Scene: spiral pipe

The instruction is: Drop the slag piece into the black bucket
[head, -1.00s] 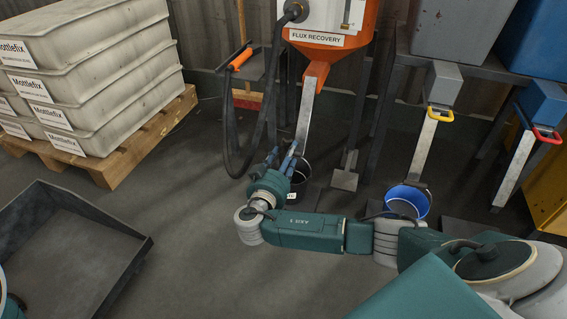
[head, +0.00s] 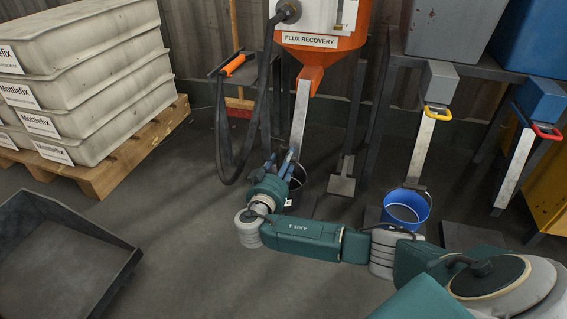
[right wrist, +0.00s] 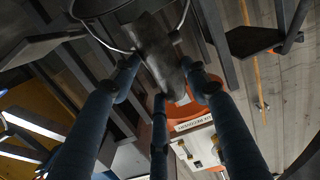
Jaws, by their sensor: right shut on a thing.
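My right gripper (head: 288,160) is at the black bucket (head: 297,188), which stands on the floor under the flux recovery chute. The gripper's wrist covers part of the bucket. In the right wrist view, the blue fingers (right wrist: 163,80) are shut on a rough grey slag piece (right wrist: 157,50). A dark bucket rim with a thin wire handle (right wrist: 95,38) shows at the top, close beside the slag. The slag piece cannot be made out in the head view. My left gripper is not in view.
An orange flux recovery hopper (head: 322,58) has a metal chute (head: 300,118) coming down at the bucket. A hose (head: 222,135) hangs to its left. A blue bucket (head: 406,208) stands to the right. A dark tray (head: 60,255) and stacked crates (head: 85,85) are at left.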

